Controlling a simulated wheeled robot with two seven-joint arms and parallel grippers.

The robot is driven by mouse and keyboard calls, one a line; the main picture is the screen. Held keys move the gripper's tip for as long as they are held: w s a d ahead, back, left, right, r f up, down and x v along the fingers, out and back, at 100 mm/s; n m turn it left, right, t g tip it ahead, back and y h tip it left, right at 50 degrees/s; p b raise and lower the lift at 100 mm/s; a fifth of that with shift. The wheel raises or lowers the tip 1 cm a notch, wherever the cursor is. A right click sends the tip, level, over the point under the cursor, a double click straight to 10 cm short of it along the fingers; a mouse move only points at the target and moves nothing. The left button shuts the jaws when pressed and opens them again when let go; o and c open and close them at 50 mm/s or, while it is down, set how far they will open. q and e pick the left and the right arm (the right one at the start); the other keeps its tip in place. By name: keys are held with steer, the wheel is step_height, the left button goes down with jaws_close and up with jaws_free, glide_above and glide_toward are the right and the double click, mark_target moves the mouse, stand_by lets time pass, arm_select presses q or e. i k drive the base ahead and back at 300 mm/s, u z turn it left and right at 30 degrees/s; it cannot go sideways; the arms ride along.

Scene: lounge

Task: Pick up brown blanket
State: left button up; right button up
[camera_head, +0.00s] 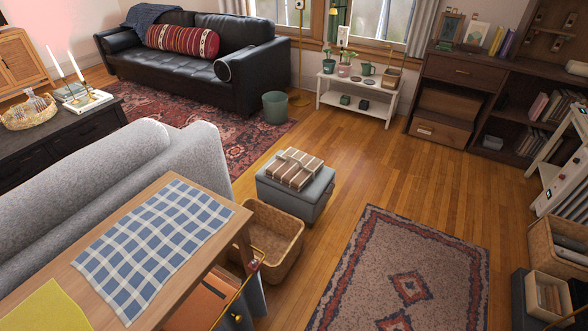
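A folded brown blanket (296,170) with pale stripes lies on top of a grey box-shaped ottoman (318,190) near the middle of the view. A lighter strip, perhaps a band or folded edge, crosses its top. The blanket lies flat and nothing covers it. Neither of my grippers shows in the head view, so their state is hidden.
A wicker basket (287,222) stands just in front of the ottoman. A wooden table (212,247) with a checked cloth (155,237) and a grey sofa (90,170) are at left. Bare wood floor (365,165) lies right of the ottoman, with a patterned rug (445,262) nearer.

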mark_target(293, 168)
steer(key=z, duration=0.3)
steer(key=k, duration=0.45)
steer(key=z, duration=1.1)
steer(key=i, duration=1.6)
steer(key=u, duration=0.85)
steer(key=i, duration=0.9)
steer(key=u, duration=1.35)
steer(key=i, duration=0.45)
steer(key=u, duration=0.5)
